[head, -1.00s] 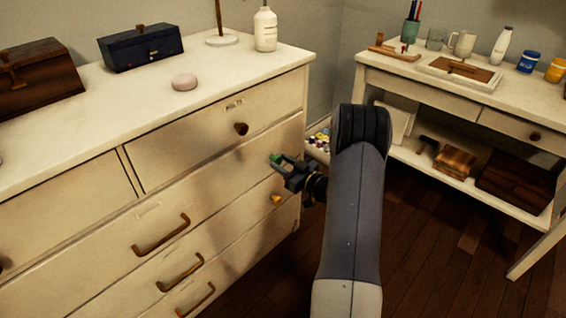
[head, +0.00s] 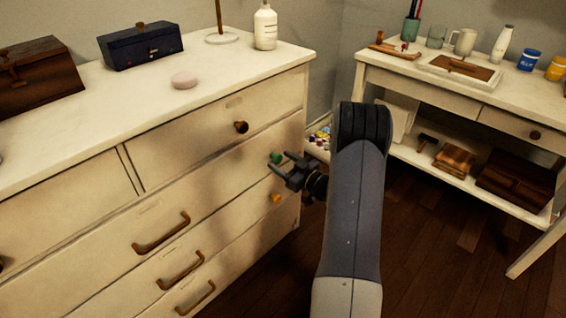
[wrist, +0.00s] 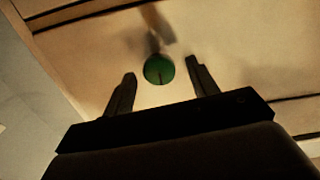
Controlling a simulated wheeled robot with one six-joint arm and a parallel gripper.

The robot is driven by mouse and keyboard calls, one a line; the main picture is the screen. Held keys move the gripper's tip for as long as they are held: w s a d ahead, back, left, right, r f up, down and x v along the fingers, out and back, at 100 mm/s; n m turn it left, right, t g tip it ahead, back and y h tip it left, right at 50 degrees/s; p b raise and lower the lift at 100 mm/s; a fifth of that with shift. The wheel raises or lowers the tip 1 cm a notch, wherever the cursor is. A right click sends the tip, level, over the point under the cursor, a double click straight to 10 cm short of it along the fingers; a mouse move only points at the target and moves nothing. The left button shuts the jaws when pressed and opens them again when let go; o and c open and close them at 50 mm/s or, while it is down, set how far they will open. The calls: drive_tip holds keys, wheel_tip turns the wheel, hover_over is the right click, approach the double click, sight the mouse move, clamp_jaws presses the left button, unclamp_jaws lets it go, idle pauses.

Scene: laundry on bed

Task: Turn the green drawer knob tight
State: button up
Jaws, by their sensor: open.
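The green knob (head: 276,158) is on the right end of a drawer front on the white dresser. In the wrist view the round green knob (wrist: 159,70) shows a dark mark on its face. My gripper (head: 281,165) is open in front of the drawer. In the wrist view its two fingers (wrist: 161,88) stand apart to the left and right of the knob, with space on both sides. The knob sits near fingertip height, a little beyond the tips. I cannot tell whether it lies between them in depth.
A brown knob (head: 241,127) is above and a yellow knob (head: 276,198) below the green one. Brown bar handles (head: 162,234) are lower left. A white side table (head: 450,92) stands at right, with dark wooden floor (head: 440,255) between.

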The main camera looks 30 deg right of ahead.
drive_tip(key=p+v, duration=0.2)
drive_tip(key=v, duration=0.8)
drive_tip(key=shift+s, duration=0.3)
drive_tip(key=shift+d, duration=0.1)
drive_tip(key=b+x, duration=0.2)
drive_tip(key=x, duration=0.9)
drive_tip(key=shift+s, duration=0.1)
